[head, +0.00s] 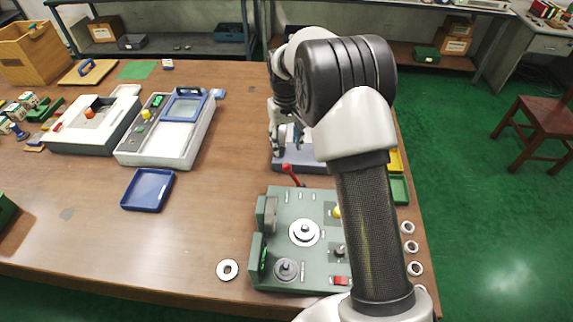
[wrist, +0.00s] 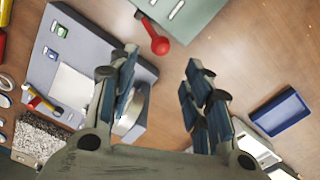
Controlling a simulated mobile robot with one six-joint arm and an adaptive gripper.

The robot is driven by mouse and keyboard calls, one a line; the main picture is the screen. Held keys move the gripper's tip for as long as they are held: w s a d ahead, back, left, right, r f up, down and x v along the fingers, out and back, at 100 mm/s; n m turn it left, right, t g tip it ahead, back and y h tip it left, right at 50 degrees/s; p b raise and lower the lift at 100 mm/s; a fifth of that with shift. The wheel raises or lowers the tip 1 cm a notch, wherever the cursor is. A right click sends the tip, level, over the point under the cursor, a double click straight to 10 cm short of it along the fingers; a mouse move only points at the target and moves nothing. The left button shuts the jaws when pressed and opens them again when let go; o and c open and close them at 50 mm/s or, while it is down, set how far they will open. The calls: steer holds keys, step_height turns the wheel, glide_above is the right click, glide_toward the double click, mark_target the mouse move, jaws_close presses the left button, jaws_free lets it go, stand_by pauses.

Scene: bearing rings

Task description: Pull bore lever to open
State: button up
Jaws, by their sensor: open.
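The lever with a red ball knob (head: 287,168) stands at the back left edge of the green machine (head: 320,210) and tilts to the left in the head view. Its red knob also shows in the wrist view (wrist: 160,46), at the top, beyond and between the fingertips. My gripper (head: 288,146) is open and empty, a little behind the knob in the head view. In the wrist view its two fingers (wrist: 162,64) stand wide apart, with bare table between them. I see no contact with the lever. My arm hides the right part of the machine.
A grey-blue device (head: 290,165) stands close behind the machine, beside my gripper. A blue tray (head: 148,189) lies to the left, with bare table between. A loose ring (head: 227,270) lies at the machine's front left. Several rings (head: 408,228) line the right table edge.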

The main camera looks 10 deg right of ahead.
mark_target(286, 164)
step_height(286, 164, down, 10)
steer(key=shift+r+b, duration=0.1)
steer(key=shift+b, duration=0.8)
jaws_close()
